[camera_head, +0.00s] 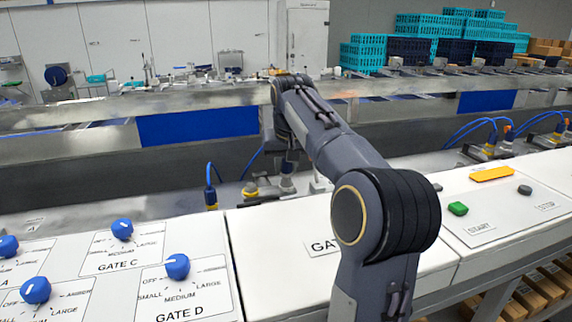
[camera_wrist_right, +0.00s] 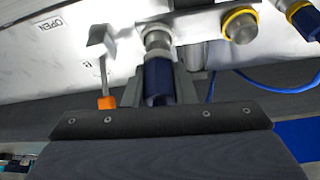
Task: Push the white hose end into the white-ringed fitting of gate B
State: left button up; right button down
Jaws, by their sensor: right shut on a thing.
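My right gripper (camera_wrist_right: 159,88) is shut on a dark blue hose end (camera_wrist_right: 157,80) in the right wrist view. A pale grey collar shows at the hose end's front. It is in line with a whitish fitting (camera_wrist_right: 155,34) on the metal face and looks close against it; I cannot tell if it is seated. In the head view my right gripper (camera_head: 287,172) is partly hidden by its own arm, and the hose end is not clear. My left gripper is not in view.
An empty yellow-ringed fitting (camera_wrist_right: 240,25) is right of the hose end. Another blue plug (camera_wrist_right: 303,17) sits further right. Blue knobs (camera_head: 177,266) stand on the front panel.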

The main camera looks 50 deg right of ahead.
jog(key=shift+f+b, duration=0.35)
jog(key=shift+f, duration=0.2)
dwell(0.4)
jog(key=c, duration=1.8)
grip_release()
jog(key=shift+c, duration=0.2)
jog(key=o, duration=1.1)
